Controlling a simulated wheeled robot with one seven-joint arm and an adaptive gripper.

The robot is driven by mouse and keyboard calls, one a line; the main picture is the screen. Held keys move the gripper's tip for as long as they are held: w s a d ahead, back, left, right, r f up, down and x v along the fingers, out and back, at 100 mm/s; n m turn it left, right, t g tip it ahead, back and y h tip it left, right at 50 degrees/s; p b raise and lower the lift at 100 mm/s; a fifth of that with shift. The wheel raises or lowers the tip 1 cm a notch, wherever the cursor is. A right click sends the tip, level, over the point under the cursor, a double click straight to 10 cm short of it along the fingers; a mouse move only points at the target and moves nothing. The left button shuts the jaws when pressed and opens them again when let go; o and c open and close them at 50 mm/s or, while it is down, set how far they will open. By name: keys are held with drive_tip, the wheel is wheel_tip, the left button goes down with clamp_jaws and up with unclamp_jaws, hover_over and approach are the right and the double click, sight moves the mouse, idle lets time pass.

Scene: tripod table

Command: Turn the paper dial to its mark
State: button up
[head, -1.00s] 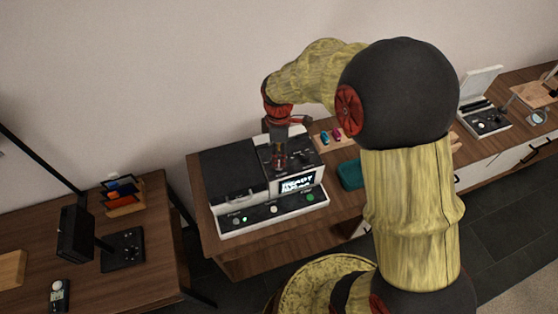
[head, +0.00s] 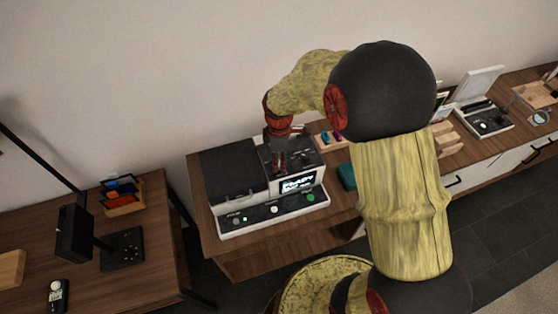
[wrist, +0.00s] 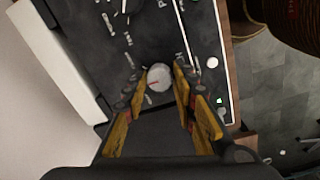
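White labels and marks are printed on the panel around the dial, too blurred to read. A front strip (head: 273,210) carries several buttons. A teal box (head: 347,176) and a wooden tray (head: 333,140) stand right of the machine. A desk (head: 150,200) stands at left.

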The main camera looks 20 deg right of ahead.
drive_tip(key=c, duration=0.6)
clamp_jaws()
drive_tip(key=shift+m, duration=0.4)
drive_tip(key=m+p, duration=0.1)
drive_tip(key=m, duration=0.2)
drive_tip(key=shift+m+p, duration=0.35)
drive_tip(key=shift+m, duration=0.05)
drive_tip(key=shift+m+p, duration=0.5)
drive_tip(key=shift+m, duration=1.6)
drive_tip(key=o, duration=1.1)
unclamp_jaws()
drive_tip(key=shift+r, duration=0.1)
